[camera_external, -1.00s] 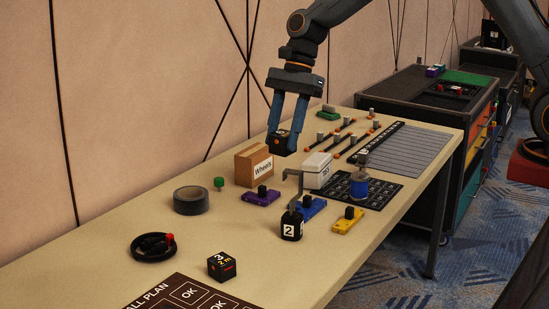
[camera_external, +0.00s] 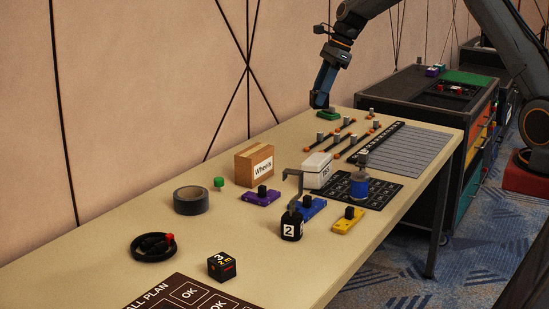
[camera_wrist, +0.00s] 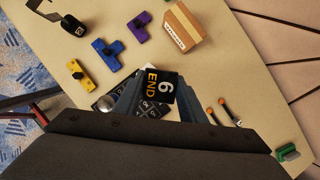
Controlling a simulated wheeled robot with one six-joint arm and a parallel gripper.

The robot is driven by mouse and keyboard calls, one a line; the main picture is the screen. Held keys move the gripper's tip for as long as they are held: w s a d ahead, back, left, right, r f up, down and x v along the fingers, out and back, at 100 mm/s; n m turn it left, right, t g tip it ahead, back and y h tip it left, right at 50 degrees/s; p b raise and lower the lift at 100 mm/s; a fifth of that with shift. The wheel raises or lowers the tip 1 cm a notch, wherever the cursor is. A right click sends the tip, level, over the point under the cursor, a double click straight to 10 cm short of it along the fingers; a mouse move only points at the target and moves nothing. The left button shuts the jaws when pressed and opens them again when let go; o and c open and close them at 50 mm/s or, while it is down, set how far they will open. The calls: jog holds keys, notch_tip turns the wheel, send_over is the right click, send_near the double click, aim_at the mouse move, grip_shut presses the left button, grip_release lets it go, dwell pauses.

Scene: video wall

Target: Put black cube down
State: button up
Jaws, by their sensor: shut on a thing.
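My gripper (camera_external: 319,101) is over the far back edge of the table, close to the green piece (camera_external: 328,114) in the external view. In the wrist view my gripper (camera_wrist: 160,95) is shut on a black cube (camera_wrist: 158,86) whose face shows "6" and "END". The held cube is hard to make out in the external view. Another black cube (camera_external: 222,267), with coloured markings, sits on the table (camera_external: 110,262) at the front, far from my gripper.
A cardboard "Wheels" box (camera_external: 254,164), a white box (camera_external: 316,170), a black hooked weight (camera_external: 292,225) and purple, blue and yellow pieces stand mid-table. Rods with orange ends (camera_external: 345,143) lie near my gripper. A tape roll (camera_external: 191,201) and black dish (camera_external: 153,247) are at left.

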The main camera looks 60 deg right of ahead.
jog(key=p, duration=0.3)
send_over(311, 159)
jog(key=s+d, duration=0.1)
jog(key=s, duration=0.1)
jog(key=f, duration=1.5)
jog(key=shift+w+d, duration=0.15)
jog(key=shift+w, duration=0.1)
jog(key=shift+f+b, duration=0.3)
jog(key=shift+f, duration=0.1)
jog(key=o, duration=1)
jog(key=shift+f, duration=0.1)
jog(key=shift+o, duration=0.4)
